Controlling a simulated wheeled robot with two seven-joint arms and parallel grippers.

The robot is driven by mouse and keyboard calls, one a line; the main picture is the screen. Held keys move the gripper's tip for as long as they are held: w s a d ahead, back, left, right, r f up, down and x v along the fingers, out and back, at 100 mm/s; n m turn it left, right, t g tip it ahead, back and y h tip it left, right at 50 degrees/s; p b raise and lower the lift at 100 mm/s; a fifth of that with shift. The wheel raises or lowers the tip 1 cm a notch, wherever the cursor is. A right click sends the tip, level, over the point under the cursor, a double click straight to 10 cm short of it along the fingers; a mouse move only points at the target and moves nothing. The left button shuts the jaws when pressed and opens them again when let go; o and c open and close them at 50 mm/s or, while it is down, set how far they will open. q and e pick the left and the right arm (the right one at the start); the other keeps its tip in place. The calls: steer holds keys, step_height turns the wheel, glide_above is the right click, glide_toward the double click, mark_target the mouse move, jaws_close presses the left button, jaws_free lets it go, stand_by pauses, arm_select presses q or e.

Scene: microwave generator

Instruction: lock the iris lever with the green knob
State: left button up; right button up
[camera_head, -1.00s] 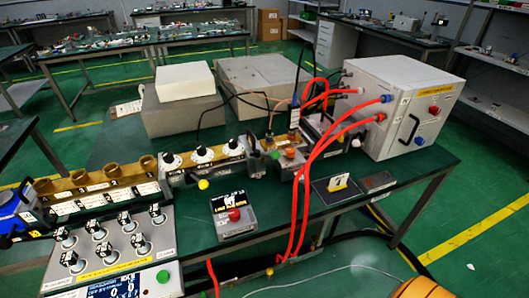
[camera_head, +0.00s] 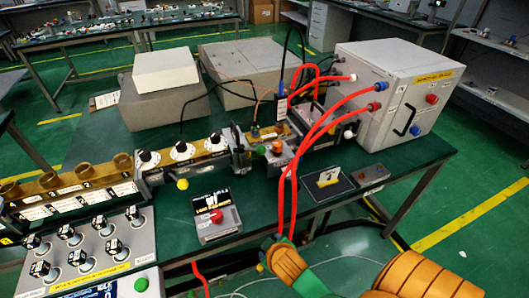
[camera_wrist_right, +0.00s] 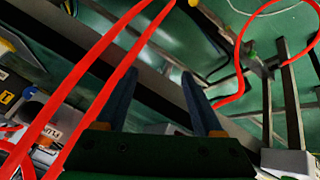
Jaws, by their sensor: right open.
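The small green knob (camera_head: 261,150) sits on the middle of the waveguide bench, left of the red cables, beside an orange knob (camera_head: 277,146). The iris lever under it is too small to make out. My right arm comes in from the lower right of the head view, and its gripper end (camera_head: 280,242) is low, in front of the table edge, well apart from the green knob. In the right wrist view my right gripper (camera_wrist_right: 158,90) is open, with nothing between its two dark fingers. My left gripper is not in view.
Thick red cables (camera_head: 295,180) hang from the white box (camera_head: 391,95) over the front edge, close to my right gripper. A yellow knob (camera_head: 183,184), a red-button box (camera_head: 216,216) and a small plate (camera_head: 328,182) are nearby.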

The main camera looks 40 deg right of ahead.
steer(key=shift+t+h, duration=0.6)
steer(key=shift+t, duration=0.2)
steer(key=w+d+r, duration=0.1)
steer(key=r, duration=0.1)
steer(key=w+d+r, duration=0.1)
steer(key=r, duration=0.1)
steer(key=w+d+r, duration=0.1)
steer(key=r, duration=0.1)
steer(key=shift+w+d, duration=0.1)
steer(key=shift+w, duration=0.15)
steer(key=n+t+h, duration=0.3)
steer(key=t+h, duration=0.1)
steer(key=t, duration=0.1)
glide_toward(261, 153)
steer(key=x, duration=0.5)
steer(key=shift+d, duration=0.1)
steer(key=x, duration=0.6)
steer(key=shift+w+b, duration=0.25)
steer(key=shift+b, duration=0.05)
jaws_close()
steer(key=shift+f, duration=0.1)
